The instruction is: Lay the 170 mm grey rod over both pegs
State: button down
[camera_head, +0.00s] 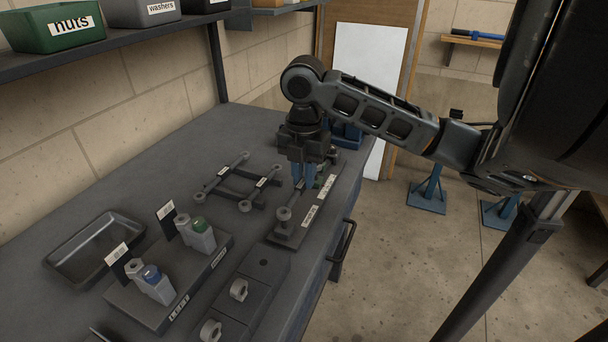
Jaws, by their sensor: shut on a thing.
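My gripper (304,182), with blue fingertips, points down over the labelled rod board (284,235) near the bench's right edge. It is shut on a grey rod with a ring-shaped end (284,214). The rod is low over the board; I cannot tell whether it still touches it. The fingers hide its middle, and its length label is too small to read. Left of the gripper is a dark frame (237,199) with two grey ring-ended rods, one on the left (221,178) and one on the right (262,184). I cannot make out the two pegs clearly.
A block labelled LEFT (155,316) holds bottle-like parts with blue and green tops. An empty tray (95,250) lies at the left. Dark blocks with grey rings (239,290) stand at the front. A shelf with bins (55,27) overhangs the bench. The bench left of the frame is clear.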

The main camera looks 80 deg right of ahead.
jog(key=shift+f, duration=0.25)
jog(key=shift+f+b, duration=0.3)
jog(key=shift+b, duration=0.3)
jog(key=shift+f+b, duration=0.95)
jog(key=shift+r, duration=0.2)
jog(key=shift+r+p, duration=0.95)
jog(key=shift+r, duration=0.2)
jog(key=shift+b, duration=0.55)
jog(key=shift+f, duration=0.2)
jog(key=shift+f+b, duration=0.35)
jog(key=shift+b, duration=0.15)
